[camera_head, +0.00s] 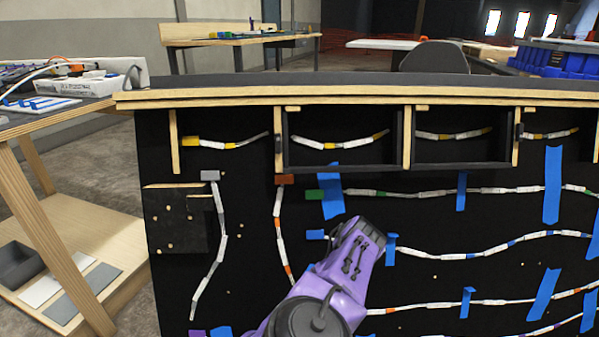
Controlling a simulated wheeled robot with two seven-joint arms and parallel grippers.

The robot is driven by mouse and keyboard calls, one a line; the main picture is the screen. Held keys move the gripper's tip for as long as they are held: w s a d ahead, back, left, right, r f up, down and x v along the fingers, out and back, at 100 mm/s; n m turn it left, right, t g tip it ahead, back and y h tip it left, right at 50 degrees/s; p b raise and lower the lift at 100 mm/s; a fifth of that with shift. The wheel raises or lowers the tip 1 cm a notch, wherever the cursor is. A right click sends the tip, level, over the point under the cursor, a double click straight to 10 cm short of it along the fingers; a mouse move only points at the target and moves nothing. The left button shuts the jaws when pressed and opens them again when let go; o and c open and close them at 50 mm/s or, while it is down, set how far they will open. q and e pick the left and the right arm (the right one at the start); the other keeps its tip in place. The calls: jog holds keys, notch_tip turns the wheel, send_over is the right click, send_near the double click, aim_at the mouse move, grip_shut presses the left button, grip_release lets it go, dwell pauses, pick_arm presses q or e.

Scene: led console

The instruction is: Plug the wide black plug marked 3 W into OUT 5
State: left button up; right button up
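I cannot make out a wide black plug marked 3 W or a socket marked OUT 5 in the head view. The black console panel (400,220) fills the middle and right. It carries several light strips, such as a long white strip with green ends (420,192) and one with a red-brown block (285,180) at its top. A purple link of my own arm (335,275) rises from the bottom centre in front of the panel and hides part of it. No gripper fingers show, so I cannot tell what either gripper holds.
A side table (50,120) at the left bears a white box (95,87) with dark lettering and tangled cables. A dark tray (18,265) sits on its lower shelf. The console's wooden top edge (350,95) spans the view. Another workbench (240,40) stands behind.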

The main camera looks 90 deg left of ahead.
pick_arm(q)
jog(key=shift+f, duration=0.45)
pick_arm(e)
jog(key=shift+f, duration=0.2)
dwell(0.7)
pick_arm(q)
jog(key=shift+f+b, duration=0.35)
jog(key=shift+b, duration=0.2)
pick_arm(e)
jog(key=shift+f, duration=0.5)
jog(key=shift+f, duration=0.1)
pick_arm(q)
jog(key=shift+f, duration=0.1)
jog(key=shift+d, duration=0.1)
pick_arm(e)
jog(key=shift+d+f, duration=0.3)
jog(key=shift+f, duration=0.1)
